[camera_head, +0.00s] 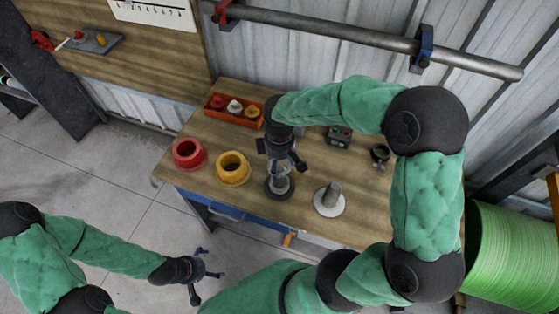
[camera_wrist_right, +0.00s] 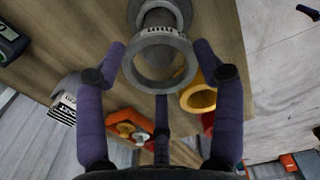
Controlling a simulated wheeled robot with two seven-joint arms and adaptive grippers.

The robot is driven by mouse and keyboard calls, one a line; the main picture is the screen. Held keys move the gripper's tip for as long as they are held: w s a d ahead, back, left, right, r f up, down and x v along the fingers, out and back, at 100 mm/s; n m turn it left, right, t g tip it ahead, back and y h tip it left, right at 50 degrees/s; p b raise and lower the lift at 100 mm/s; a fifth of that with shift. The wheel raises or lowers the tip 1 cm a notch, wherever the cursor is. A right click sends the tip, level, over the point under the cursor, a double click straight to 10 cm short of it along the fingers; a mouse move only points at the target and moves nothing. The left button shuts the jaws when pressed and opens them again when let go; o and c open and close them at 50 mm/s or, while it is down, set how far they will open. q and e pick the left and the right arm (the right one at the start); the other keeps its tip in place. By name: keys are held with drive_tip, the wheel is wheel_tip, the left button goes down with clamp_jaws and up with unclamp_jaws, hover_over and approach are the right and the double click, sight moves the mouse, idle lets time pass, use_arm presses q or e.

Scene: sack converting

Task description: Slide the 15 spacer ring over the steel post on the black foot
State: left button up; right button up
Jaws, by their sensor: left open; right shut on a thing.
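The steel post (camera_head: 279,184) stands on a round black foot (camera_head: 278,193) near the table's front middle. My right gripper (camera_head: 282,165) is directly above it, shut on the grey spacer ring (camera_wrist_right: 160,66). In the right wrist view the ring sits between the fingers, its label partly readable and its opening facing the camera. The foot (camera_wrist_right: 178,10) shows behind it. I cannot tell whether the post's top is inside the ring. My left gripper (camera_head: 205,277) is open and empty, low at left, away from the table.
A second post (camera_head: 332,190) on a pale foot stands to the right. A red ring-shaped part (camera_head: 188,153) and a yellow one (camera_head: 233,167) stand left. An orange tray (camera_head: 235,119), a button box (camera_head: 339,137) and a small black cup (camera_head: 380,153) lie further back.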

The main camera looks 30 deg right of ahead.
sight(280, 169)
drive_tip(key=shift+f+b, duration=1.95)
drive_tip(key=shift+f, duration=1.2)
drive_tip(key=o, duration=1.4)
wheel_tip(280, 169, up, 12)
drive_tip(key=shift+f, duration=0.1)
